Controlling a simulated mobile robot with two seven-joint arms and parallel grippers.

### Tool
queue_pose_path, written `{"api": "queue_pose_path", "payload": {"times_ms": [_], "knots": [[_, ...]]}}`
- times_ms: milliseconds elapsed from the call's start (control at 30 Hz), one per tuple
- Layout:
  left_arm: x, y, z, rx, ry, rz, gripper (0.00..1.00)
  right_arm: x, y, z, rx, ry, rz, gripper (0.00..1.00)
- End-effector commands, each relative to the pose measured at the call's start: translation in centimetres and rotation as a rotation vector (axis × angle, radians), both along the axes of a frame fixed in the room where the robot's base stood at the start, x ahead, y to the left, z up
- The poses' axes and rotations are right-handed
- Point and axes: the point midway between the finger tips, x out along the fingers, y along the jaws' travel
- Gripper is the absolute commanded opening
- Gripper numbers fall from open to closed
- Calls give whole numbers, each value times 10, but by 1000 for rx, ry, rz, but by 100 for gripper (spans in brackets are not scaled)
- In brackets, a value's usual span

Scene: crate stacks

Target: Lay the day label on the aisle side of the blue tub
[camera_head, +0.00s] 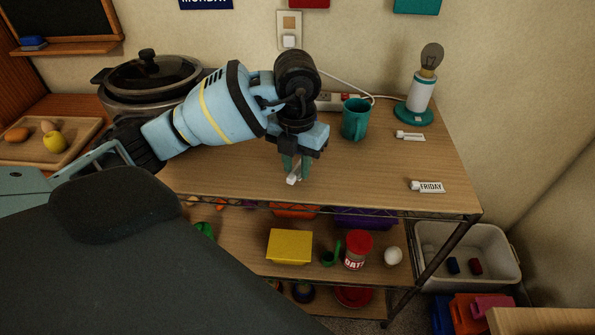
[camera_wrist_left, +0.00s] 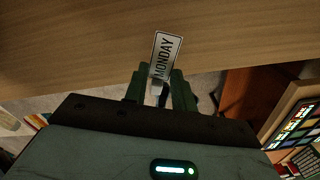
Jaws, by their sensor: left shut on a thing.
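My left gripper (camera_head: 294,172) is over the front part of the wooden tabletop, shut on a small white label (camera_head: 293,179). In the left wrist view the label (camera_wrist_left: 165,56) sticks out beyond the fingertips (camera_wrist_left: 160,84) and reads MONDAY. A second label (camera_head: 428,187), reading FRIDAY, lies near the right front corner of the tabletop. Another small white label (camera_head: 409,135) lies behind it, its text unreadable. I cannot make out a blue tub for certain; a blue piece (camera_head: 441,315) shows on the floor at lower right. My right gripper is not in view.
A teal mug (camera_head: 356,118), a bulb lamp (camera_head: 422,95) and a lidded cooker (camera_head: 150,80) stand behind. The shelf below holds a yellow box (camera_head: 289,245) and a red-lidded can (camera_head: 357,250). A pale bin (camera_head: 430,240) stands at right.

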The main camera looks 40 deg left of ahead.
Motion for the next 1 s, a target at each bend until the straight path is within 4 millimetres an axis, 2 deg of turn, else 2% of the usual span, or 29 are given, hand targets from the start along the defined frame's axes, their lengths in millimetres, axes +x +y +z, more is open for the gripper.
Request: {"api": "queue_pose_path", "payload": {"times_ms": [233,400,500,900,933,1000], "knots": [[9,4,-2,0,1,1,5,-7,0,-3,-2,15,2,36],[7,3,-28,-1,2,-2,5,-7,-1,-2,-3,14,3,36],[7,3,-35,0,-1,-1,5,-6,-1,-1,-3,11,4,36],[7,3,-40,0,-1,-1,5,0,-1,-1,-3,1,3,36],[7,3,-39,0,-1,-1,30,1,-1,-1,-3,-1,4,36],[7,3,-39,0,-1,-1,39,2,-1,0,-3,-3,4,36]]}}
